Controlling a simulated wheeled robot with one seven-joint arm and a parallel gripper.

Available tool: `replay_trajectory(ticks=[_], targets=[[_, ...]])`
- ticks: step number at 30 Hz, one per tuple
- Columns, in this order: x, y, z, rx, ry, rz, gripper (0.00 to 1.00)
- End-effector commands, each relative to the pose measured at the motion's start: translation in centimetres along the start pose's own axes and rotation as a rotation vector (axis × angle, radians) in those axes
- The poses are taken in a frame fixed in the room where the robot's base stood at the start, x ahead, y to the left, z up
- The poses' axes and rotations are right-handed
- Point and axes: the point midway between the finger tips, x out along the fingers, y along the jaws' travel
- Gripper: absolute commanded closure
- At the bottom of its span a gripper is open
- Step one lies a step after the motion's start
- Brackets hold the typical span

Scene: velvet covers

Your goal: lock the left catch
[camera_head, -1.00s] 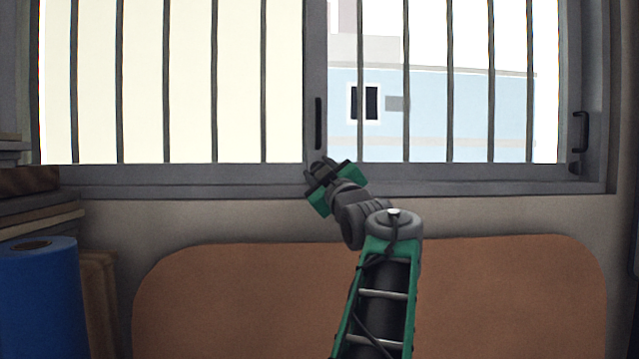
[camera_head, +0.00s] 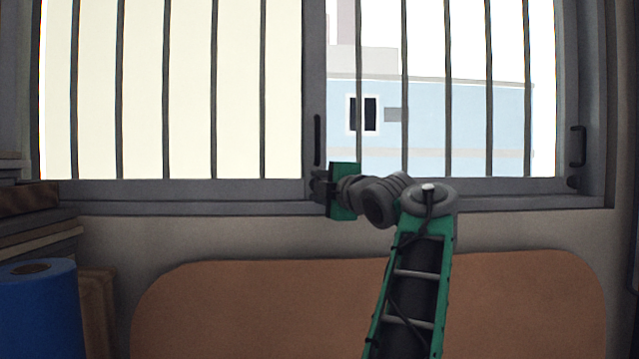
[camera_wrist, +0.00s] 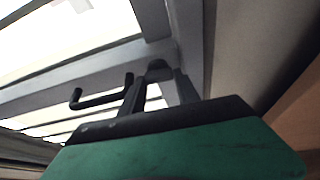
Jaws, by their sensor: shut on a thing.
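The left catch is a small dark knob (camera_wrist: 158,68) low on the window's middle upright, below a slim black handle (camera_head: 317,140). In the wrist view it shows between the far ends of my two fingers. My gripper (camera_head: 317,185) reaches it from the right in the head view, its green body turned edge-on. It is shut on the catch, and the fingers hide most of the catch in the head view. The wrist view shows my gripper (camera_wrist: 158,85) with the black handle (camera_wrist: 100,93) to its left. I cannot tell the catch's exact angle.
A second dark catch (camera_head: 573,183) sits low on the right frame, under another black handle (camera_head: 578,146). Vertical bars cross the window. The sill (camera_head: 220,207) runs below. A brown panel (camera_head: 220,300) and a blue roll (camera_head: 40,310) are lower down.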

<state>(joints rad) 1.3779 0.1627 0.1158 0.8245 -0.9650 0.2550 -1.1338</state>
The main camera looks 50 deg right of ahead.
Motion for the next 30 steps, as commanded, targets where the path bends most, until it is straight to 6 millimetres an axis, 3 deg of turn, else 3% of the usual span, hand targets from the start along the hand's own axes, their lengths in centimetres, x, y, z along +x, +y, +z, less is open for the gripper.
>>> replay_trajectory(ticks=[21,22,30], targets=[[-0.01,0.06,-0.01,-0.073,0.000,-0.029,1.00],[-0.01,0.06,-0.02,-0.073,0.000,-0.029,0.59],[-0.01,0.03,-0.02,-0.072,0.000,-0.030,0.40]])
